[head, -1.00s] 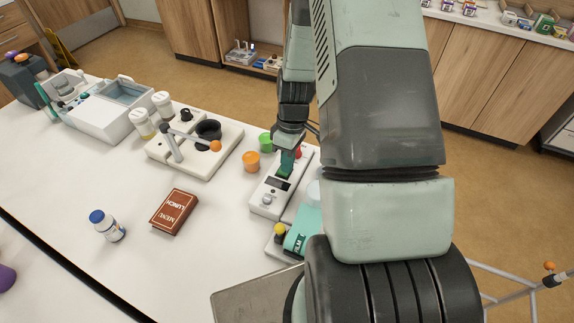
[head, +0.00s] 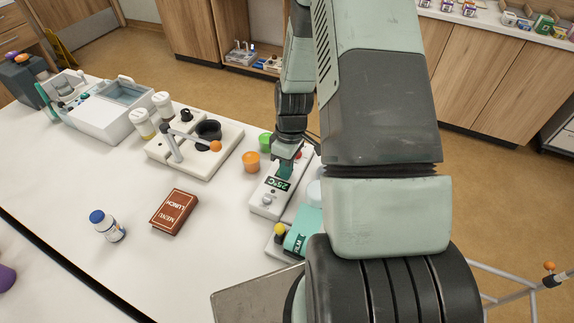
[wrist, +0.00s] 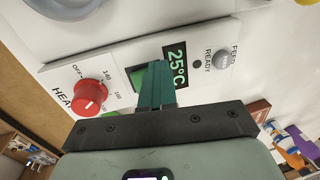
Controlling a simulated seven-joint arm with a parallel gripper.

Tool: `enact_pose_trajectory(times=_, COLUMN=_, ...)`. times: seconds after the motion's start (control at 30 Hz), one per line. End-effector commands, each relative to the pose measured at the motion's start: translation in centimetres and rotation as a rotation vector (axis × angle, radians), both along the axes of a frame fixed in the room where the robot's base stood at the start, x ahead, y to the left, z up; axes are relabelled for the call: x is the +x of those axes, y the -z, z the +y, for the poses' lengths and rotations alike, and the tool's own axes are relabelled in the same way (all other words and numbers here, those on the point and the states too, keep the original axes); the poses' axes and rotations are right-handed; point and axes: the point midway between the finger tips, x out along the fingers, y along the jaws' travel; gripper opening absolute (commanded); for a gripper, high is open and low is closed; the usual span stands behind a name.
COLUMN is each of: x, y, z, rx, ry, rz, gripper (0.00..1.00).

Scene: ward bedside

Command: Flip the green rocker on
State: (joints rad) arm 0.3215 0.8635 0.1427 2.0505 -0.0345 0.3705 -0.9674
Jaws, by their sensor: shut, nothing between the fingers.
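The white control panel (head: 262,202) lies on the table and carries a lit display (head: 277,184) reading 25°C. In the wrist view the display (wrist: 176,66) is lit too, right of my fingers. The green rocker (wrist: 137,77) shows only in part, at the left edge of my fingers, which hide the rest; its tilt is hard to tell. My gripper (wrist: 156,68) is shut and empty, its teal fingertips over or against the rocker. In the head view my gripper (head: 286,172) is above the panel, just behind the display.
A red heat knob (wrist: 90,97) is left of the fingers, and a grey feed button (wrist: 221,60) is on the right. An orange cup (head: 251,162) and a green cup (head: 266,142) stand beside the panel. A teal film box (head: 303,232) is close in front.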

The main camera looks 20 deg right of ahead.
Motion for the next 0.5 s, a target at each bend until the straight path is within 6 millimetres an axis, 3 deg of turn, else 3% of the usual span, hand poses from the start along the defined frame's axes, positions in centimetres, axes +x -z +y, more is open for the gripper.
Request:
enact_pose_trajectory(times=0.03, x=-1.0, y=1.1, z=1.2, rx=0.018, ry=-0.012, rz=0.025, gripper=0.0)
enact_pose_trajectory(times=0.1, x=-0.9, y=1.1, z=1.2, rx=0.018, ry=-0.013, rz=0.025, gripper=0.0)
enact_pose_trajectory(times=0.5, x=0.1, y=0.8, z=0.3, rx=0.019, ry=-0.014, rz=0.024, gripper=0.0)
